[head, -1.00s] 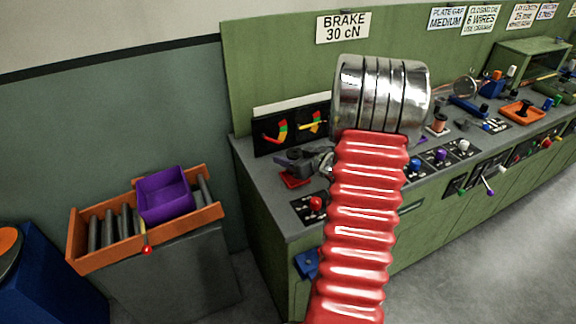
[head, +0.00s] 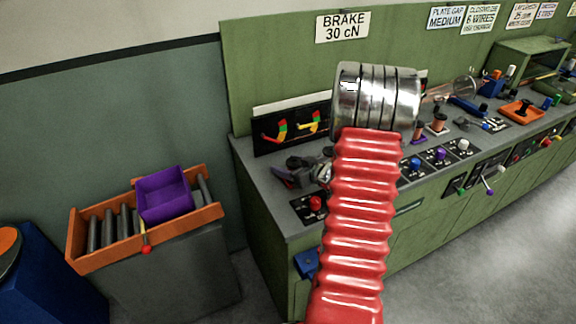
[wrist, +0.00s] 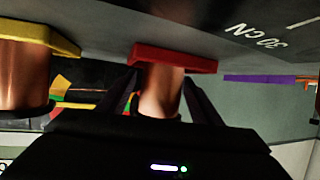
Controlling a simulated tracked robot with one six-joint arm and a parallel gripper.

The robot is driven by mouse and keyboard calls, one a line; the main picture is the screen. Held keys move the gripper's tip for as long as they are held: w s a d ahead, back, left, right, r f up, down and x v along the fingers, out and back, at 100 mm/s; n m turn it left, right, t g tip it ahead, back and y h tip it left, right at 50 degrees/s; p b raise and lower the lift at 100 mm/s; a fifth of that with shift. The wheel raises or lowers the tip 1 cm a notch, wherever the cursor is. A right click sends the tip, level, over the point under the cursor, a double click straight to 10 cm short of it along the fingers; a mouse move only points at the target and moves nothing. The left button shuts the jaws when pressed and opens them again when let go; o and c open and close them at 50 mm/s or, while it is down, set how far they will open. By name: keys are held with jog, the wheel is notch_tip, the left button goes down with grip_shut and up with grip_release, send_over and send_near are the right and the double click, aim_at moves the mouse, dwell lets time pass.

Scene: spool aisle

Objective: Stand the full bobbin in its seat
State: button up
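In the wrist view, which looks upside down, a copper-wound bobbin (wrist: 160,90) is at the centre between the two dark fingers of my gripper (wrist: 160,84). The fingertips lie close against its sides. A red square piece (wrist: 175,58) is at the bobbin's end against the grey bench, apparently its seat; whether the bobbin is fully down in it I cannot tell. In the head view my dark gripper (head: 288,176) is low over the left end of the bench, and the bobbin there is not clearly seen.
Another copper bobbin (wrist: 24,75) with a yellow square piece stands beside it in the wrist view. More bobbins (head: 437,123) stand right of my red arm on the bench (head: 262,190). Gauges (head: 290,128) are behind. A purple bin (head: 163,195) sits on an orange rack at left.

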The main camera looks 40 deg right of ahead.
jog(key=shift+r, duration=0.1)
jog(key=shift+s+r, duration=0.1)
jog(key=shift+s, duration=0.1)
jog(key=v, duration=1.1)
jog(key=shift+s+r, duration=0.15)
jog(key=shift+s, duration=0.1)
dwell(0.4)
